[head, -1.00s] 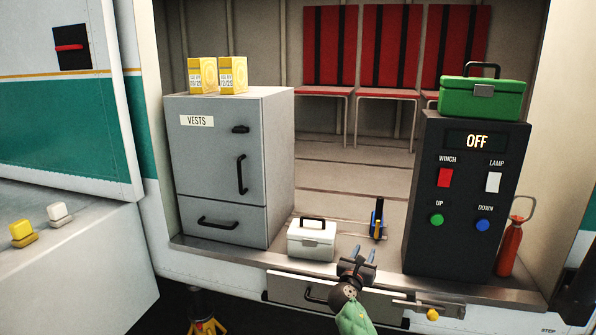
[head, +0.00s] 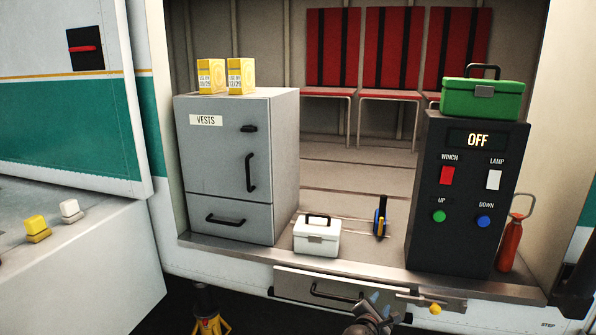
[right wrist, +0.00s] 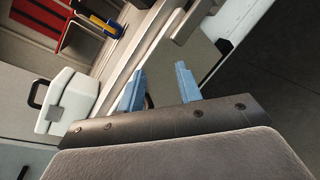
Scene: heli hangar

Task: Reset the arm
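My right gripper (head: 382,302) is low at the bottom of the head view, in front of the drawer (head: 318,291) under the helicopter's sill. In the right wrist view its two blue fingers (right wrist: 160,88) stand apart with nothing between them. The gripper is clear of the white case (head: 317,236), which sits on the cabin floor; the case also shows in the right wrist view (right wrist: 68,103). My left gripper is in neither view.
A grey vests cabinet (head: 235,165) bears two yellow boxes (head: 226,76). A black control panel (head: 465,200) reading OFF carries a green case (head: 482,99). A blue and yellow tool (head: 380,216) stands on the floor. A red bottle (head: 511,243) stands at the right.

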